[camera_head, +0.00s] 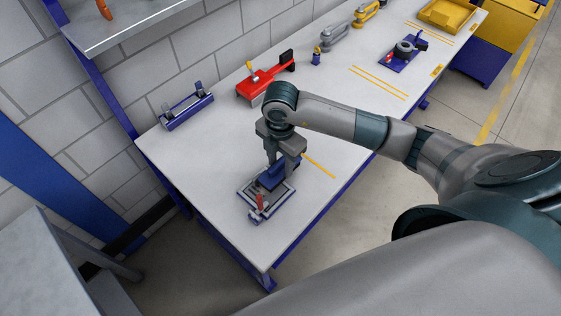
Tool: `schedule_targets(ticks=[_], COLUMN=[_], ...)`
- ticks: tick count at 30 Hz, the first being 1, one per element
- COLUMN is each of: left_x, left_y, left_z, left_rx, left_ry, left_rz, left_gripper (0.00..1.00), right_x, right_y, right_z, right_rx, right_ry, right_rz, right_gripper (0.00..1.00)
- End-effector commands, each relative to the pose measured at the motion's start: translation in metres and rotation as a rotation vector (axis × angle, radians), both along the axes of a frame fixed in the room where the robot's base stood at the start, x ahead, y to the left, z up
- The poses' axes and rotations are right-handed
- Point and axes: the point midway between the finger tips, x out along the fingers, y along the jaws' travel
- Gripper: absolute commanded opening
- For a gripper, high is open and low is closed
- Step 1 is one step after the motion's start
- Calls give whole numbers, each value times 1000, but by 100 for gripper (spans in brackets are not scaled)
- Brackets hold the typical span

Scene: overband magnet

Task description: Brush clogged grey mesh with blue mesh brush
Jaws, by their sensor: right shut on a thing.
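The mesh sits in a flat framed fixture (246,191) near the near end of the white workbench, with a red-handled clamp (260,203) at its front edge. The blue brush (271,178) is over the right part of the frame. My right gripper (279,168) points down from above and is shut on the brush. The brush's underside is hidden, so I cannot tell whether it touches the mesh. Much of the mesh is covered by the brush and gripper. My left gripper is not in view.
On the workbench (205,155) stand a blue cradle (187,111), a red fixture (265,80), a small blue bottle (316,57), a blue base with a dark round part (404,54) and a yellow tray (447,15). A shelf (125,22) hangs at upper left. The bench's middle is clear.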

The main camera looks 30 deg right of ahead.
Motion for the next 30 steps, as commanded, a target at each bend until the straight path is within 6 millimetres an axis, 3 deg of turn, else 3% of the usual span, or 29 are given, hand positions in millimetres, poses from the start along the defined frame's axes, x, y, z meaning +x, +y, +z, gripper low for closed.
schedule_targets(ticks=[18, 30], left_x=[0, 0], left_y=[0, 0], left_z=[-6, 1], left_rx=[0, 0], left_ry=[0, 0], left_rz=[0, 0], left_gripper=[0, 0], right_x=[0, -7], right_y=[1, 19], right_z=[-8, -6], right_rx=[0, 0], right_ry=[0, 0], right_rz=[0, 1], right_gripper=[21, 21])
